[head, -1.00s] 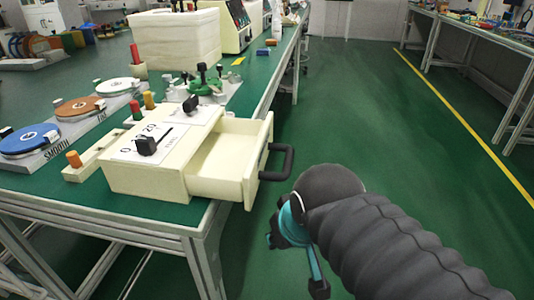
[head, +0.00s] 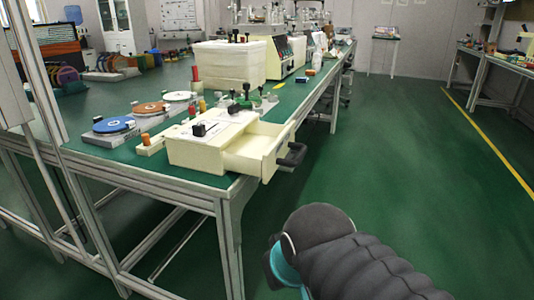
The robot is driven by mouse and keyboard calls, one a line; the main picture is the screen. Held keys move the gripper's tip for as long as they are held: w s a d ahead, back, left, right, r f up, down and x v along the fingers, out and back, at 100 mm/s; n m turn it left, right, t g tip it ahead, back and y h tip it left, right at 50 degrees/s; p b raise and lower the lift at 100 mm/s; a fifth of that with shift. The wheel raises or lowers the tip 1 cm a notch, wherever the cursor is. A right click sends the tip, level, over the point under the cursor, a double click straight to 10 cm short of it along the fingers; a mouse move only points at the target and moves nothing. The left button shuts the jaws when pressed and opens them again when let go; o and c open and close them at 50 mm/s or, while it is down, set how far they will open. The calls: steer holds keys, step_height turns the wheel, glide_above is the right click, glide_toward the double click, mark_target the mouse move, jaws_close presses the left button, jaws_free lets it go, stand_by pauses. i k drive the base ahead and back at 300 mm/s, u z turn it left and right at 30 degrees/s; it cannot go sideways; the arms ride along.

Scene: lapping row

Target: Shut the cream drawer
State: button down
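The cream drawer (head: 264,160) stands open to the right, out of its cream box (head: 197,153) near the front right corner of the green table. The drawer looks empty in the part that shows. Its black handle (head: 291,155) is on the right end of the drawer front, over the aisle beside the table edge. My arm, in a dark ribbed sleeve, comes in from the bottom right, below and apart from the handle. My gripper's fingertips are out of view or hidden; only a dark and teal part of the wrist shows.
The green table (head: 115,157) carries discs on a stand (head: 114,125), a large cream block (head: 228,64) and machines farther back. Its metal legs are at the front. The green floor to the right is clear up to a yellow line (head: 493,147) and another bench.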

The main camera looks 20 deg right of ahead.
mark_target(259, 149)
steer(key=u, duration=0.1)
steer(key=k, duration=0.75)
steer(key=z, duration=0.85)
steer(key=i, duration=0.5)
